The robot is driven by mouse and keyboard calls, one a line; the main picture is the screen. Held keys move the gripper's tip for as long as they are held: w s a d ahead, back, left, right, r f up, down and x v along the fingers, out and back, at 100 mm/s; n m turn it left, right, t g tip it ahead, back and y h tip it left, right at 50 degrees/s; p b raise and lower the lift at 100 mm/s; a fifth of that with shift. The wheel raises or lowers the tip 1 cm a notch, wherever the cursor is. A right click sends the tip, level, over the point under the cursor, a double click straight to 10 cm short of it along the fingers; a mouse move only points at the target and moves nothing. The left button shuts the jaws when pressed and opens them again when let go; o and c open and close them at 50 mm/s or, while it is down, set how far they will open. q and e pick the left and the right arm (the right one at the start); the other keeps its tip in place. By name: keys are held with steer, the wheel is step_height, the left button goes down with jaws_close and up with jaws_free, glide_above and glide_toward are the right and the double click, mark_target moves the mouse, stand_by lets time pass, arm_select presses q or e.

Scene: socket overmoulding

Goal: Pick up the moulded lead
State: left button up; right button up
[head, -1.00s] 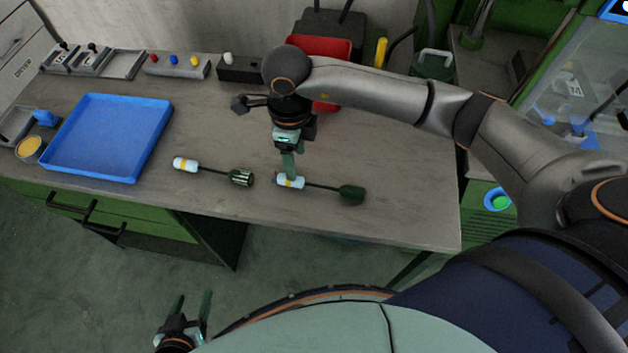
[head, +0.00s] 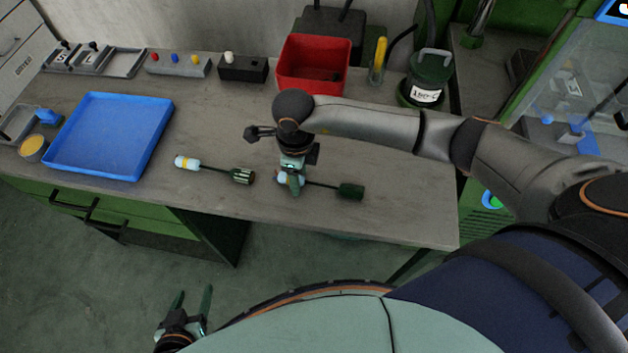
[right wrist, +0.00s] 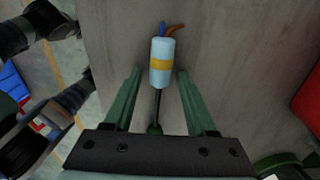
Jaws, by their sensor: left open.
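Two leads lie on the workbench. The left lead (head: 243,176) has a white and yellow cylinder, a thin dark cable and a ribbed green end. The right lead (head: 351,191) has a similar cylinder and a darker green end. I cannot tell which is the moulded one. My right gripper (head: 292,191) is low over the right lead's cylinder and partly hides it. In the right wrist view it is open, with the cylinder (right wrist: 161,54) between and just beyond its fingertips and apparently untouched. My left gripper (head: 193,292) is open and empty, below the bench front.
A blue tray (head: 151,178) stands at the left of the workbench (head: 400,215). A red bin (head: 312,84), a black box, a grey button panel and a dark green canister (head: 430,70) line the back. The bench right of the leads is clear.

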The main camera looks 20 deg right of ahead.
jaws_close()
steer(key=shift+r, duration=0.15)
stand_by(0.4)
steer(key=shift+w+r, duration=0.1)
steer(key=shift+r, duration=0.5)
steer(key=s+a+r, duration=0.2)
steer(key=s+r, duration=0.3)
steer(key=s, duration=0.1)
steer(key=s+a+r+b, duration=0.1)
steer(key=s+a+r, duration=0.1)
steer(key=s+r, duration=0.4)
steer(key=shift+s+a+r, duration=0.3)
steer(key=shift+s+a, duration=0.05)
steer(key=shift+s, duration=0.35)
